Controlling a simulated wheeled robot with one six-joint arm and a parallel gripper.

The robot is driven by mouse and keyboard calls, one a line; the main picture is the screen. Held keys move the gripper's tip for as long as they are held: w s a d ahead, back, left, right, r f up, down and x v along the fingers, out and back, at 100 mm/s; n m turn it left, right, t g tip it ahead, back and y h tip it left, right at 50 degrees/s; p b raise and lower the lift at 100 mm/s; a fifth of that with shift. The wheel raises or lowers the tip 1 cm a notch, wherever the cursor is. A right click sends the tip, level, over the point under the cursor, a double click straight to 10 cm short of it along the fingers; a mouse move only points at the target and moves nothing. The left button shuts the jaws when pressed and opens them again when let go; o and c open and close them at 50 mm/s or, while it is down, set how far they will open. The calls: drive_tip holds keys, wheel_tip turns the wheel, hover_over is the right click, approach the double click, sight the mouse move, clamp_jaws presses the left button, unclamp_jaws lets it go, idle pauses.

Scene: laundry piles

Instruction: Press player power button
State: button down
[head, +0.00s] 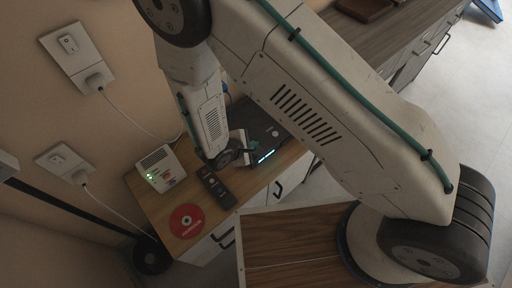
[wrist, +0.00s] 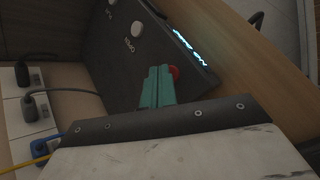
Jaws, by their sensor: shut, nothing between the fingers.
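The player is a dark box with a lit cyan display; it stands on the wooden cabinet top in the head view (head: 262,122) and fills the middle of the wrist view (wrist: 120,60). In the wrist view a red round button (wrist: 175,72) shows on it, partly covered by my gripper, with a white button (wrist: 138,28) farther along. My gripper (wrist: 159,72) has its teal fingers shut together and empty, with the tips right beside the red button. I cannot tell whether they touch it. In the head view my gripper (head: 250,149) is at the player's near left side.
A black remote (head: 217,188), a red disc (head: 187,221) and a white box with green lights (head: 160,168) lie left of the player on the cabinet top (head: 240,190). Wall sockets with plugged cables (head: 98,82) are at left. Cables also show in the wrist view (wrist: 35,78).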

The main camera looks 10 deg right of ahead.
drive_tip(key=shift+r, duration=0.5)
drive_tip(key=shift+r, duration=0.1)
drive_tip(key=shift+r, duration=2.9)
drive_tip(key=s+d+r+m+g+y, duration=0.1)
drive_tip(key=s+d+r+m, duration=0.4)
drive_tip(key=r, duration=0.7)
drive_tip(key=s+d+r+m+g+y, duration=0.2)
drive_tip(key=s+d+r+m, duration=0.4)
drive_tip(key=d+r, duration=0.3)
drive_tip(key=s+d+r+m+g+y, duration=0.1)
drive_tip(key=s+d+r+m+y, duration=0.3)
drive_tip(key=r, duration=1.3)
drive_tip(key=s+d+m, duration=0.2)
drive_tip(key=s+d, duration=0.1)
drive_tip(key=shift+s+d+g, duration=0.3)
drive_tip(key=shift+s+d, duration=0.1)
